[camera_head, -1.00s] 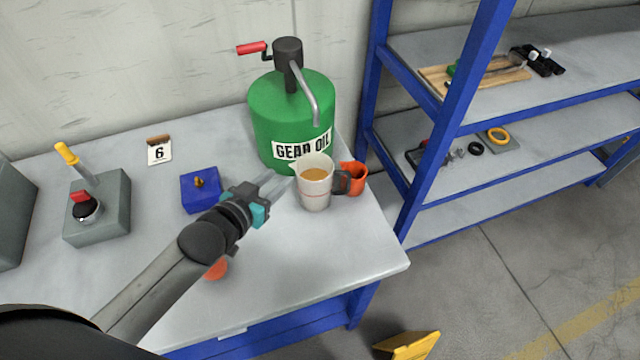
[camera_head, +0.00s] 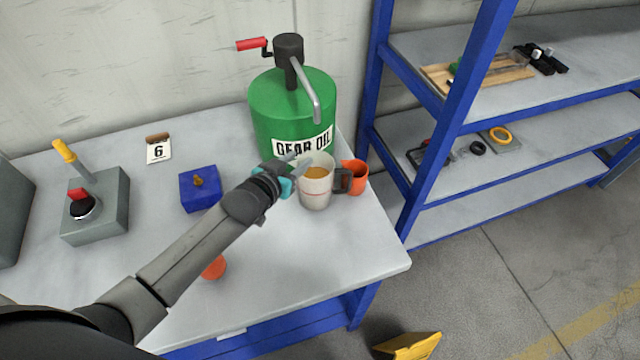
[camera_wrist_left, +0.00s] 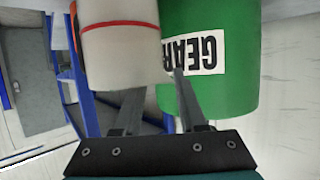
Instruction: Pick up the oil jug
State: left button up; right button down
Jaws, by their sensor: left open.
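The oil jug (camera_head: 317,190) is a pale jug with a red line, a dark handle on its right and amber oil inside. It stands upright on the grey bench, in front of the green gear oil drum (camera_head: 290,112). My left gripper (camera_head: 304,164) is open at the jug's left side, its fingers near the rim; part of the jug is hidden by them. In the left wrist view the jug (camera_wrist_left: 120,42) lies just beyond the open fingers (camera_wrist_left: 153,85), beside the drum (camera_wrist_left: 210,85). I cannot tell whether a finger touches the jug. My right gripper is not in view.
An orange container (camera_head: 355,178) stands close behind the handle. A blue block (camera_head: 200,190), a lever box (camera_head: 100,215) and a number 6 card (camera_head: 158,152) are to the left. An orange object (camera_head: 214,268) lies near my arm. The front right of the bench (camera_head: 330,245) is clear.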

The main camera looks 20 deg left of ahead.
pick_arm(q)
jog(key=shift+w, duration=0.15)
jog(key=shift+c, duration=0.4)
grip_shut()
jog(key=shift+f, duration=0.1)
jog(key=shift+f, duration=0.15)
dwell(0.7)
